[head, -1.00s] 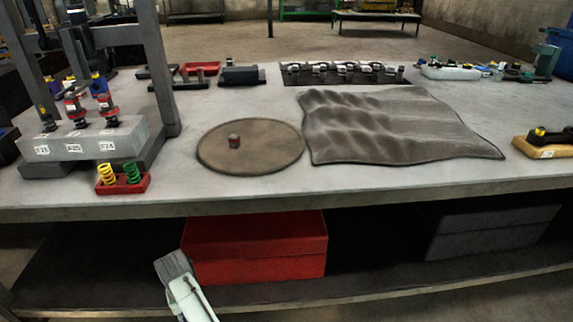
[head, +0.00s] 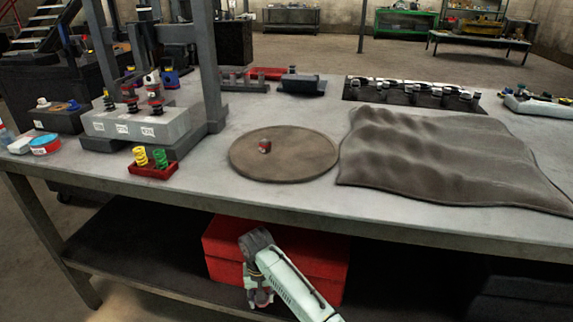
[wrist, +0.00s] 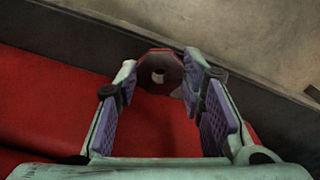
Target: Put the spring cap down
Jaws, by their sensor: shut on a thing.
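My gripper (head: 260,296) hangs in front of the lower shelf in the head view, below the height of the bench top. In the wrist view my gripper (wrist: 160,68) is shut on a dark red, many-sided spring cap (wrist: 171,66) with a round hole through its middle. The cap sits between the fingertips. In the head view only a small reddish bit of it shows at the fingertips.
A round brown mat (head: 300,168) on the bench bears a small red and dark part (head: 264,146). A crumpled grey cloth (head: 440,165) lies right of it. A red tray (head: 153,172) with yellow and green springs stands left. A red box (head: 318,262) sits below.

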